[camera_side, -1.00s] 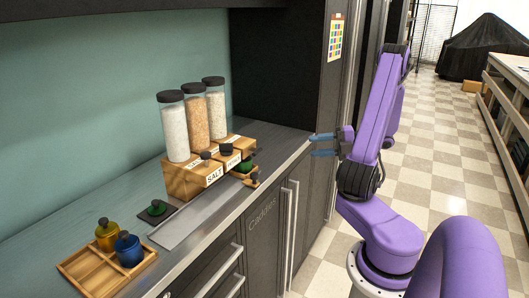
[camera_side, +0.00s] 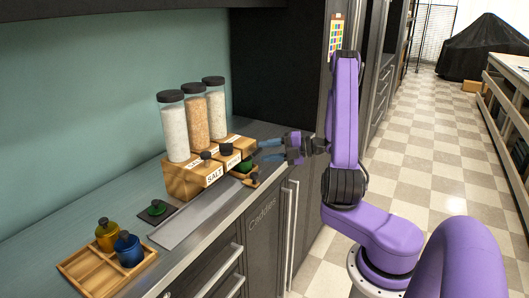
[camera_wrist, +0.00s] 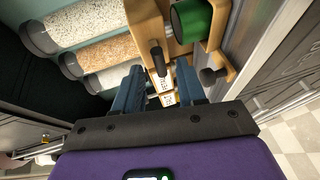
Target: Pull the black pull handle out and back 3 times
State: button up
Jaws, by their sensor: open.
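A small black knob-like pull handle (camera_side: 254,178) sits on the front end of a wooden tray beside the labelled wooden box. In the wrist view, the black handle (camera_wrist: 212,75) stands just right of the right finger, apart from it. A second black knob (camera_wrist: 156,57) lies beyond the gap between my fingertips. I cannot tell for sure which knob the task means. My gripper (camera_side: 260,150) is open and empty, with its blue fingers pointing left over the counter, beside the box. Its two fingers (camera_wrist: 158,78) are spread in the wrist view.
The wooden box (camera_side: 186,182) carries several tall black-capped jars (camera_side: 194,110) behind the handle. A green-bodied container (camera_wrist: 190,18) sits in the tray by the handle. A wooden caddy (camera_side: 92,275) stands front left. The counter's front edge runs close by.

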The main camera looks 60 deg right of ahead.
jog(key=shift+x, duration=0.8)
jog(key=shift+s, duration=0.1)
grip_shut()
jog(key=shift+s, duration=1.7)
grip_release()
jog(key=v, duration=1.7)
jog(key=shift+s, duration=0.2)
